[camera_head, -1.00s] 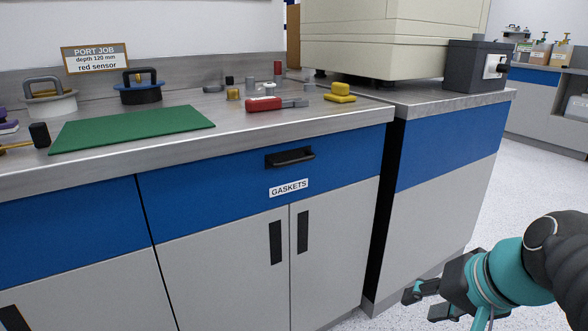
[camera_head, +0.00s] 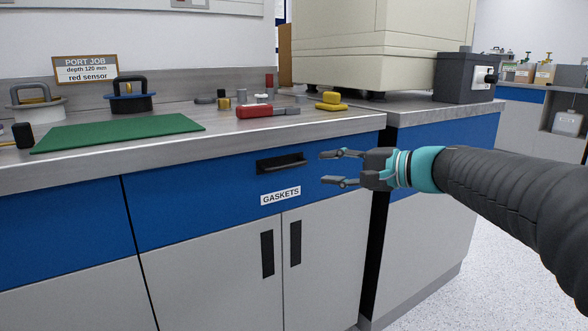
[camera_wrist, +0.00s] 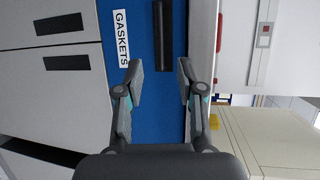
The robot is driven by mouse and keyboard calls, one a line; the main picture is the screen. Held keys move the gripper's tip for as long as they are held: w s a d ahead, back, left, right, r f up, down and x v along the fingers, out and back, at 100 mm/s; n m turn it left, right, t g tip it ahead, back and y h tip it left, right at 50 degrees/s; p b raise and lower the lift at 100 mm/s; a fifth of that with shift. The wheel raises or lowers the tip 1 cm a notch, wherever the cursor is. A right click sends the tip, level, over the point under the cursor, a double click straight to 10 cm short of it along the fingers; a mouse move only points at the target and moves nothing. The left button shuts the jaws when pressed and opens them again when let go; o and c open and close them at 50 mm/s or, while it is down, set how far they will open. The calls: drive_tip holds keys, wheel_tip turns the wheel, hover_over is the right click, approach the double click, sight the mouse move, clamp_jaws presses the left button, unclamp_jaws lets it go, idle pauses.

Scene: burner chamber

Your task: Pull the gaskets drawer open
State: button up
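The gaskets drawer (camera_head: 220,200) has a blue front with a white GASKETS label (camera_head: 280,196) and a black bar handle (camera_head: 281,163). The drawer looks shut, its front in line with the blue panel to its left. My gripper (camera_head: 333,168) is open and empty, to the right of the handle, fingers pointing left toward it and apart from it. In the wrist view the handle (camera_wrist: 164,36) shows ahead, beyond and between the two open fingertips (camera_wrist: 160,75), with the label (camera_wrist: 122,38) to its left.
Above the drawer is a metal worktop (camera_head: 225,135) with a green mat (camera_head: 118,132), a red-and-grey tool (camera_head: 266,111) and a yellow piece (camera_head: 331,101). Grey cupboard doors (camera_head: 240,270) are below. A large beige machine (camera_head: 375,45) stands on the right counter.

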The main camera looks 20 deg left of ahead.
sight(289, 167)
drive_tip(key=x, duration=1)
drive_tip(key=shift+a+f, duration=0.1)
drive_tip(key=shift+a, duration=0.1)
drive_tip(key=c, duration=0.7)
clamp_jaws()
drive_tip(key=shift+d, duration=0.15)
